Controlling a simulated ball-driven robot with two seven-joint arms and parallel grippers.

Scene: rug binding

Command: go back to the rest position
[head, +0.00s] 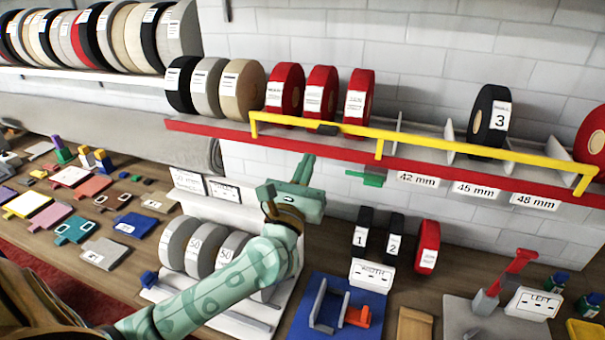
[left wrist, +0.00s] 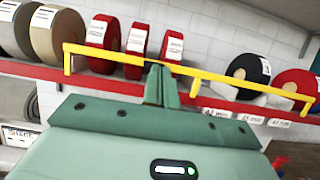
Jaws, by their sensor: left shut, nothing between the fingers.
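My left gripper (head: 304,168) is raised over the back of the workbench, in front of the red shelf edge and below the red rolls. Its fingers are together with nothing between them. In the left wrist view its closed fingers (left wrist: 161,85) point up toward the yellow rail (head: 380,147). The rail also shows in the left wrist view (left wrist: 230,82); I cannot tell whether the fingertips touch it. My left arm reaches in from the lower left across a rack of grey rolls (head: 200,250). My right gripper is not in view.
The red-edged shelf (head: 205,128) holds several rolls, with a black roll marked 3 (head: 491,120) at right. On the bench are a blue fixture (head: 305,318), small rolls marked 1 (head: 363,230) and 2 (head: 395,238), a red-handled tool (head: 505,280) and several samples at left.

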